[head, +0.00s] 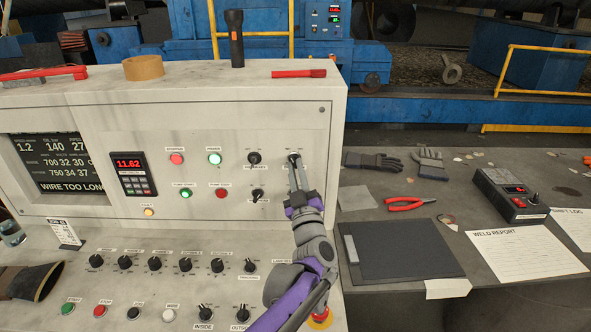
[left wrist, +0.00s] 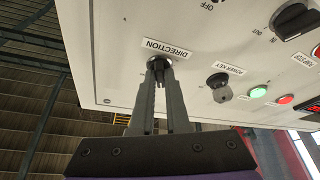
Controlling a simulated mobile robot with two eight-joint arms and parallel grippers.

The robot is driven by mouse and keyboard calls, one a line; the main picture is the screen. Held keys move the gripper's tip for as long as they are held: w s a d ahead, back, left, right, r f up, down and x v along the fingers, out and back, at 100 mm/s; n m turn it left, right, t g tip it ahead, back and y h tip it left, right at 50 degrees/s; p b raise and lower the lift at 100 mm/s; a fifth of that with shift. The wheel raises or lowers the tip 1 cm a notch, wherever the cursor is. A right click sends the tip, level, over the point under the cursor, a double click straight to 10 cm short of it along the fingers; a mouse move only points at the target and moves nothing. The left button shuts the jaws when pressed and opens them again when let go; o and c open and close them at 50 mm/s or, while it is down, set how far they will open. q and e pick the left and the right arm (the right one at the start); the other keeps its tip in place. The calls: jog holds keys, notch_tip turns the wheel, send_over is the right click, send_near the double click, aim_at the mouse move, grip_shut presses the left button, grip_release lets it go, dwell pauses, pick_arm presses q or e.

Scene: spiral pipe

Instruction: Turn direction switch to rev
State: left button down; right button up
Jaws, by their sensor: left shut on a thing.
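The direction switch (head: 293,155) is a small knob on the upright face of the white control panel, at the panel's right side. In the left wrist view the same switch (left wrist: 158,64) sits just under a label reading DIRECTION. My left gripper (head: 296,169) reaches up to it from below, and its two fingers (left wrist: 159,82) are shut on the knob. The fingers cover most of the knob, so its pointer and setting cannot be read. My right gripper is not in view.
A row of knobs (head: 155,263) lines the sloped desk below. A flashlight (head: 235,40) stands on top. A table with gloves and papers is at right.

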pick_arm(q)
jog(key=shift+n+y, duration=0.4)
jog(key=shift+n, duration=0.3)
jog(key=c, duration=0.9)
grip_release()
jog(key=b+v, duration=0.1)
jog(key=v, duration=0.9)
jog(key=shift+s, duration=0.4)
